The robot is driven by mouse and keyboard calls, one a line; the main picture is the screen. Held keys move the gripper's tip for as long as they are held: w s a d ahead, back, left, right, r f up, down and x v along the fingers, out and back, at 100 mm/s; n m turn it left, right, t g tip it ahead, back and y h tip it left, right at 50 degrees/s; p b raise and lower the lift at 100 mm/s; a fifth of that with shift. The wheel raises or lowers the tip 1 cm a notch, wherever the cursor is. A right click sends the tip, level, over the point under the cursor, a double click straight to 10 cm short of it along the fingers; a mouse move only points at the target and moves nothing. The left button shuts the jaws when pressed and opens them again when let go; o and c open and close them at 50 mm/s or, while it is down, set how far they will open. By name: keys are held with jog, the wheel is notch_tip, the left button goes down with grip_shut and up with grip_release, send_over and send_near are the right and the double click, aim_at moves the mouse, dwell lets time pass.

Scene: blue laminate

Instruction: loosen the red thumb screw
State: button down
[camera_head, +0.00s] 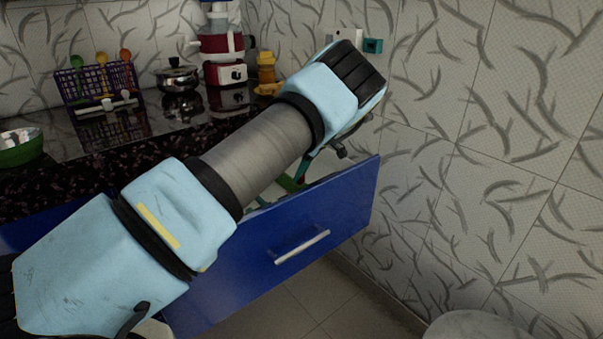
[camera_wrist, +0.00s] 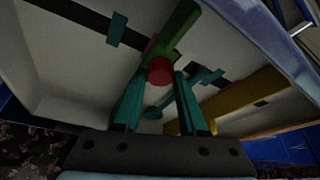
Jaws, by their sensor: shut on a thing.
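The red thumb screw (camera_wrist: 160,71) shows in the wrist view as a small round red knob at the end of a green bar (camera_wrist: 180,28). My gripper (camera_wrist: 165,78) has its two teal fingers on either side of the knob, shut on it. The contact faces of the fingers are hard to make out in the dim light. Part of a green piece (camera_head: 289,183) shows there inside the open blue drawer (camera_head: 325,215).
A yellow-brown bar (camera_wrist: 242,95) and teal pieces lie near the gripper inside the drawer. A dark countertop (camera_head: 150,122) at the left holds a purple rack (camera_head: 72,88), a pot (camera_head: 178,78) and a red appliance (camera_head: 224,72). The patterned wall (camera_head: 450,120) stands close on the right.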

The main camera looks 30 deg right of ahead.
jog(key=shift+c, duration=2.2)
grip_release()
jog(key=b+v, duration=0.1)
jog(key=v, duration=0.9)
jog(key=shift+r, duration=0.35)
jog(key=w+a+r+m+g+h+p, duration=0.1)
jog(key=w+a+r+g+p, duration=0.15)
jog(key=a, duration=1.25)
jog(key=w+a+r+m+g+h+p, duration=0.1)
jog(key=a+r, duration=0.3)
jog(key=a, duration=1)
jog(key=s+a+r+m+p, duration=0.1)
jog(key=s+a+r+m, duration=0.1)
jog(key=s+a, duration=0.7)
jog(key=s+a+r+m+t+h+p, duration=0.1)
jog(key=s+a+m, duration=0.3)
jog(key=s+a, duration=0.5)
jog(key=shift+s+a+r+p, duration=0.35)
jog(key=shift+s+r+p, duration=0.2)
jog(key=shift+s+r, duration=0.25)
